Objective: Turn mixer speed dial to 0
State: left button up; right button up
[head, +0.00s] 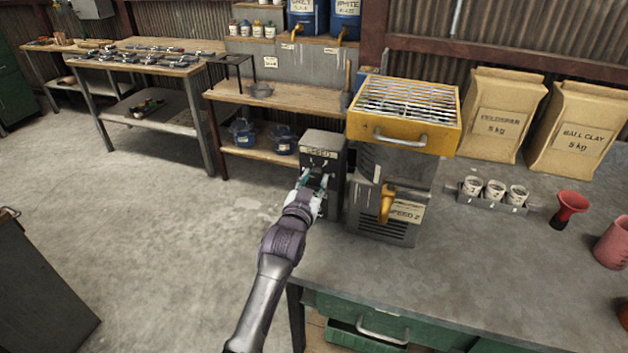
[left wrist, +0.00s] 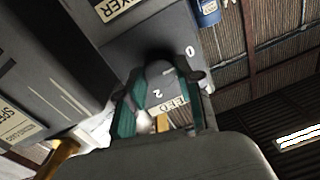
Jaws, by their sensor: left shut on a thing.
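The grey speed control box (head: 322,147), with a "SPEED" label near its top, stands at the table's left edge beside the mixer (head: 395,165). A "0" (left wrist: 190,51) and a "2" (left wrist: 157,93) show on the face. The dial's pointer cannot be made out. My right gripper is not in view.
A yellow spout (head: 387,203) juts from the mixer's front, close to the right of my left gripper. A rack of small cups (head: 490,201), a red funnel (head: 570,208) and paper sacks (head: 503,115) are farther right. The table front is clear.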

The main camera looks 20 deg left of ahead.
pick_arm(q)
grip_shut()
jog(key=o, duration=1.2)
grip_release()
jog(key=shift+c, duration=0.2)
jog(key=s, duration=1.2)
jog(key=shift+d, duration=0.15)
jog(key=shift+f, duration=0.1)
